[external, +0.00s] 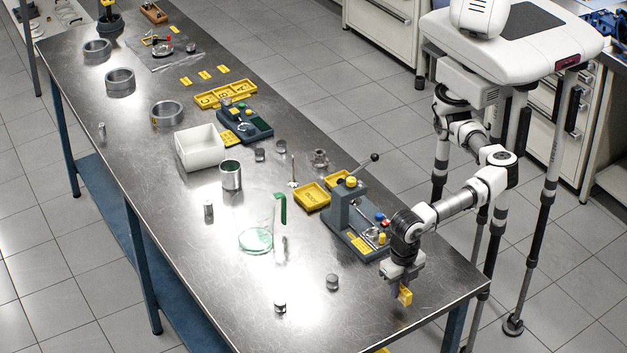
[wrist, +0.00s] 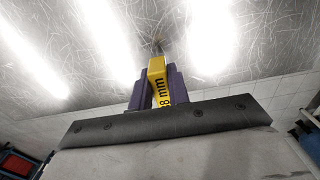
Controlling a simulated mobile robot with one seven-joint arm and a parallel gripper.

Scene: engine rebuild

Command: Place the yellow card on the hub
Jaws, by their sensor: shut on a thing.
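My gripper (external: 403,284) is shut on the yellow card (external: 406,296) and holds it at the near right end of the metal table, close to its edge. In the wrist view the card (wrist: 157,72) sits between the two purple fingers of my gripper (wrist: 157,88); black lettering ending in "8 mm" shows on it. A small flanged metal piece (external: 320,158) stands on the table behind the lever press; it may be the hub, but I cannot tell for sure.
The lever press (external: 342,207) on its grey base stands left of my gripper, with a yellow tray (external: 312,196) behind it. Small metal cylinders (external: 332,282), a glass beaker (external: 257,236) and a white bin (external: 201,147) stand farther left. The table's front right (external: 370,315) is clear.

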